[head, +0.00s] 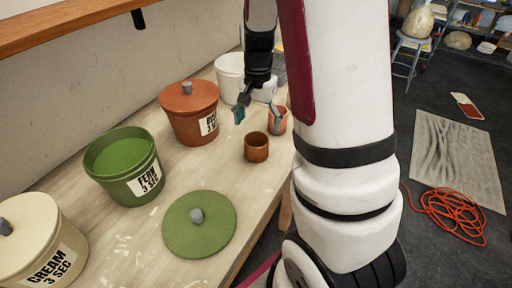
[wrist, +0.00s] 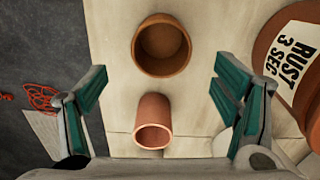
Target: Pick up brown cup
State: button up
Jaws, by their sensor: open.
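The brown cup (head: 256,147) stands upright on the table, near its front edge in the head view. In the wrist view the brown cup (wrist: 161,62) is at the top centre, its open mouth facing the camera and empty. My gripper (head: 257,116) is open and empty, above the table and behind the brown cup in the head view. In the wrist view the fingers of my gripper (wrist: 160,84) are spread wide to either side, with the brown cup beyond the fingertips. A pinkish terracotta cup (wrist: 153,108) lies between the fingers in that picture, lower down.
The pinkish cup (head: 282,122) is partly hidden by a finger. A rust-coloured lidded bucket (head: 185,120), green bucket (head: 112,172), cream bucket (head: 30,225) and white bucket (head: 229,72) line the wall. A green lid (head: 182,228) lies in front. An orange cable (head: 452,213) is on the floor.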

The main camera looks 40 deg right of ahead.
aim_at(256, 141)
jog(key=shift+a+f, duration=0.15)
jog(key=shift+f, duration=1.75)
jog(key=shift+a+f, duration=0.1)
jog(key=shift+f, duration=1.75)
jog(key=c, duration=1.3)
